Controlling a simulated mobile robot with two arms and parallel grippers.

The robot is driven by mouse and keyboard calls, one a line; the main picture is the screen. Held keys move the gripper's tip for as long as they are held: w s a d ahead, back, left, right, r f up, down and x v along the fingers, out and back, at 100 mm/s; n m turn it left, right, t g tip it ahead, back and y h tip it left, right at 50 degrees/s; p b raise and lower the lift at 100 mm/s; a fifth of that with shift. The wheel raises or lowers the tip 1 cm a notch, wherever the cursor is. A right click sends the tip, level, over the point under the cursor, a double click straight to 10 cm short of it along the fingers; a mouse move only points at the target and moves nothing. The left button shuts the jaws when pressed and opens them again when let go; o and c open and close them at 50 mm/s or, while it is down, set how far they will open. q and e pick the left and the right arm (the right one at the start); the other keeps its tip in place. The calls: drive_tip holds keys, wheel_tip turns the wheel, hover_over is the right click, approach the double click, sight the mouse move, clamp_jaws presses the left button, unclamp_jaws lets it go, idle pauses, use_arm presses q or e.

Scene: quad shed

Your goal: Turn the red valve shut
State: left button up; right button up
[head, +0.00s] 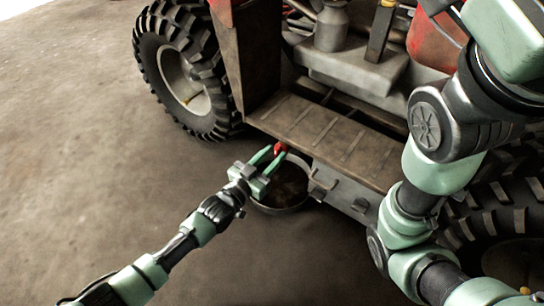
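The red valve (280,148) is a small red piece at the upper rim of a round dark pan, under the side step of the quad. My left gripper (275,152) reaches in from the lower left. Its two green fingers stand apart, with their tips right at the red valve. The fingers cover part of the valve, and I cannot tell whether they grip it or only stand around it. My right arm crosses the right side of the picture, and its gripper is not in view.
The round pan (287,207) is below the fingers, beside the step (325,130). A large rear tyre (185,70) stands at upper left, another tyre (490,220) at right. A grey canister (331,25) is above the step. The floor at left is clear.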

use_arm(q)
clamp_jaws()
